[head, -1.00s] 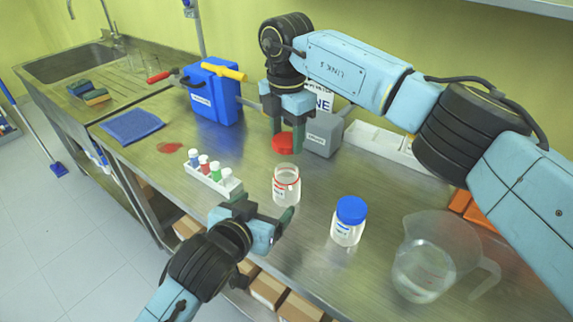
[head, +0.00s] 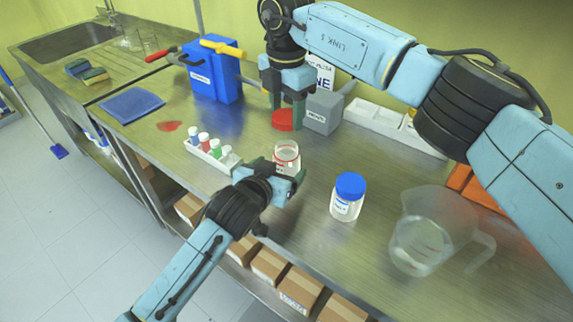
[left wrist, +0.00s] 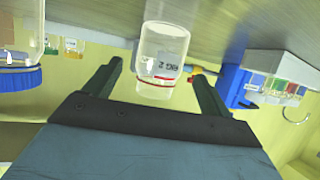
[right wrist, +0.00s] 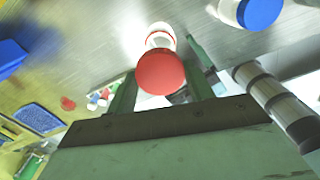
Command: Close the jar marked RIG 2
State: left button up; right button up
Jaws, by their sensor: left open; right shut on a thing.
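The open clear jar (head: 287,155) with a red ring at its neck stands on the steel bench. Its label reads RIG 2 in the left wrist view (left wrist: 165,58), which shows it upside down. My left gripper (head: 284,181) is open at the jar's near side. In the left wrist view its fingers lie to either side of the jar, with gaps visible. My right gripper (head: 285,110) is shut on the red lid (head: 283,121), behind the jar. The lid also shows between the fingers in the right wrist view (right wrist: 160,73).
A blue-lidded jar (head: 347,200) stands right of the open jar, and a clear jug (head: 425,235) farther right. A rack of coloured-cap vials (head: 212,155) is on the left. A grey box (head: 323,112) and a blue box (head: 213,75) stand behind.

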aim_at(281, 167)
pick_arm(q)
jog(key=shift+x, duration=2)
jog(key=shift+c, duration=0.4)
jog(key=c, duration=1.4)
jog(key=shift+o, duration=0.2)
pick_arm(e)
jog(key=shift+f, duration=2.5)
jog(key=shift+f, duration=0.9)
jog(key=shift+f, duration=0.5)
